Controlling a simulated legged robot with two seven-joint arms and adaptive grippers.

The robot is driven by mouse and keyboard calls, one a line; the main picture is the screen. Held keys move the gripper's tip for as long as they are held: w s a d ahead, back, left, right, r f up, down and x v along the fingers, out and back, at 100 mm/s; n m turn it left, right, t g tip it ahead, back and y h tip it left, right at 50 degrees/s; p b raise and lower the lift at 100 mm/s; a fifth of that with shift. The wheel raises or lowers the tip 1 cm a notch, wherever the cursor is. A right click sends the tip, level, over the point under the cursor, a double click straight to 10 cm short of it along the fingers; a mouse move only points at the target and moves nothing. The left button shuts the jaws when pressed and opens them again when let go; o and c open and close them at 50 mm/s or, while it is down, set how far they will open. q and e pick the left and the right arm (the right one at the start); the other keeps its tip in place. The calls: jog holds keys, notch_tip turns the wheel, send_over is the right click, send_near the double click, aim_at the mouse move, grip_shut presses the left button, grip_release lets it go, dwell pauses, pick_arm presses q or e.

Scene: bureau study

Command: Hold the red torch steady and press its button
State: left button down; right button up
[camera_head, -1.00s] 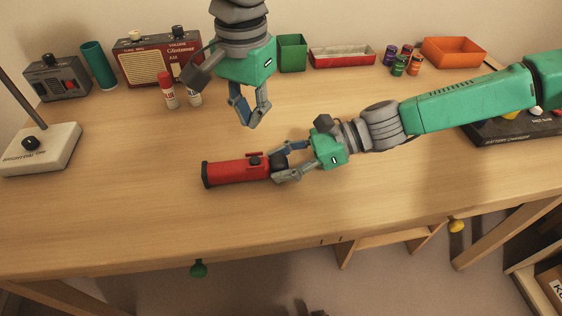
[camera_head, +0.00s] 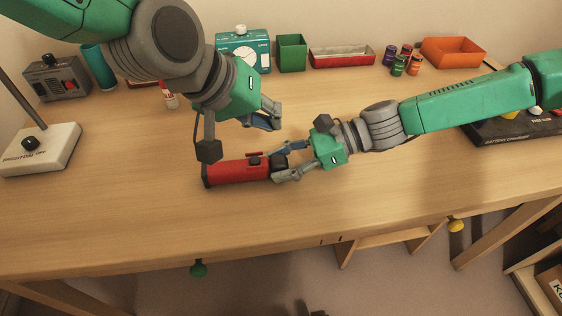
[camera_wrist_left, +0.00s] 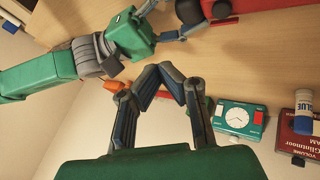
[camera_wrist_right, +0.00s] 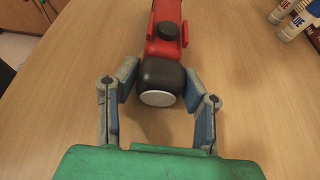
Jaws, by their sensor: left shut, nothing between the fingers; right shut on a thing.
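The red torch (camera_head: 232,172) lies on its side on the desk, with its dark button (camera_head: 255,160) on top. My right gripper (camera_head: 290,161) is shut on the torch's black head; the right wrist view shows its fingers on both sides of the head (camera_wrist_right: 160,76) and the button (camera_wrist_right: 170,30) beyond. My left gripper (camera_head: 270,118) is shut and empty, beyond the torch and above the desk, apart from the button. In the left wrist view its fingertips (camera_wrist_left: 164,74) meet, and part of the torch (camera_wrist_left: 250,5) shows at the top edge.
A lamp base (camera_head: 42,150) stands at the left. A grey device (camera_head: 62,78), a teal clock radio (camera_head: 243,52), a green cup (camera_head: 291,53), a red tray (camera_head: 342,56) and an orange bin (camera_head: 453,52) line the back. Glue sticks (camera_wrist_right: 295,14) stand behind the torch. The front desk area is clear.

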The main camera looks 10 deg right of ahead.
aim_at(254, 160)
pick_arm(q)
jog(key=shift+w+a+f+n+t, duration=0.35)
jog(key=shift+a+f+t, duration=0.15)
jog(key=shift+f, duration=0.8)
jog(key=shift+w+a+f+n+t, duration=0.2)
jog(key=shift+a+f+n+t, duration=0.25)
jog(key=shift+f, duration=0.9)
jog(key=shift+w+a+f+n+t, duration=0.35)
jog(key=shift+a+f, duration=0.2)
jog(key=shift+f, duration=0.75)
jog(key=shift+s+f, duration=0.1)
jog(key=shift+f, duration=0.25)
jog(key=shift+r, duration=0.45)
